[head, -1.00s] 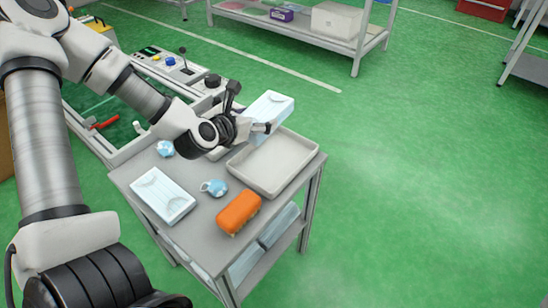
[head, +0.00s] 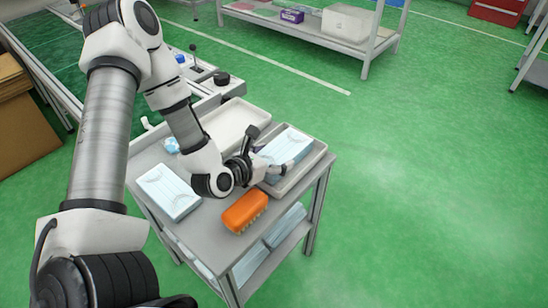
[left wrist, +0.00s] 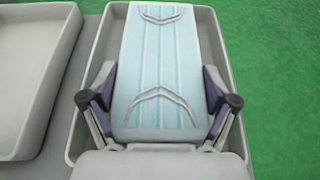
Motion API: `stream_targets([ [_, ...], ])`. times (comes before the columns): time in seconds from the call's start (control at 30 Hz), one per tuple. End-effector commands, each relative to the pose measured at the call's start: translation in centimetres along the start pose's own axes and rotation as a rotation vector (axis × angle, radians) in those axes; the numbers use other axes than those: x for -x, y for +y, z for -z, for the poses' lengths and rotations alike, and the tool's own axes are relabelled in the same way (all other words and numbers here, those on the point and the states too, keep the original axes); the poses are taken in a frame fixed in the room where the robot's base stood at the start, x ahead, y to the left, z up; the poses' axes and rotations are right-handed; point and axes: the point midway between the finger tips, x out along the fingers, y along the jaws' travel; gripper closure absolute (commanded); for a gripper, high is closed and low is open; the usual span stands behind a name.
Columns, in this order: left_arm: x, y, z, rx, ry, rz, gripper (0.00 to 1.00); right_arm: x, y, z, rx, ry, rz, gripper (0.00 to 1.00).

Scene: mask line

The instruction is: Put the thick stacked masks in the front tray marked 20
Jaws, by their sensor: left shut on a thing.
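A thick pale blue stack of masks (head: 287,143) with white ear loops is held in my left gripper (head: 276,158). The left wrist view shows the fingers pressed on both long sides of the stack (left wrist: 158,60). The stack is within the outline of the grey front tray (head: 308,170), whose rim (left wrist: 228,60) shows around it. I cannot tell whether it touches the tray floor. No number mark is legible. A second tray (head: 236,118) sits behind, empty where it shows. A thinner-looking mask stack (head: 168,191) lies at the table's left. My right gripper is out of view.
An orange brush (head: 244,211) lies at the table's front edge. A loose blue mask (head: 171,146) is near the back left. More packs (head: 285,224) lie on the lower shelf. A machine with knobs stands behind; green floor is free to the right.

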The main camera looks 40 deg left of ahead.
Motion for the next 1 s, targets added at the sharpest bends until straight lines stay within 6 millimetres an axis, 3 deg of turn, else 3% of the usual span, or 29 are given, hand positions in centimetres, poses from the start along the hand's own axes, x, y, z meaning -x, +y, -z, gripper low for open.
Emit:
stream_targets([
  [0.17,-0.2,0.0,0.5,0.0,0.0,0.0,0.48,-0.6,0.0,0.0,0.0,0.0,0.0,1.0],
  [0.2,-0.1,0.0,0.3,0.0,0.0,0.0,0.0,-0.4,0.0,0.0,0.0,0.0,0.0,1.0],
  [0.67,0.5,0.0,-0.2,0.003,0.001,-0.001,0.0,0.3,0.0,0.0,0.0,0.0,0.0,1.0],
  [0.87,4.7,0.1,-0.6,0.012,0.002,-0.002,0.0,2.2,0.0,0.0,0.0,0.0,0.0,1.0],
  [1.0,7.3,0.0,-1.1,0.0,0.009,-0.001,0.0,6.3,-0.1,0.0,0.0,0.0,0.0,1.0],
])
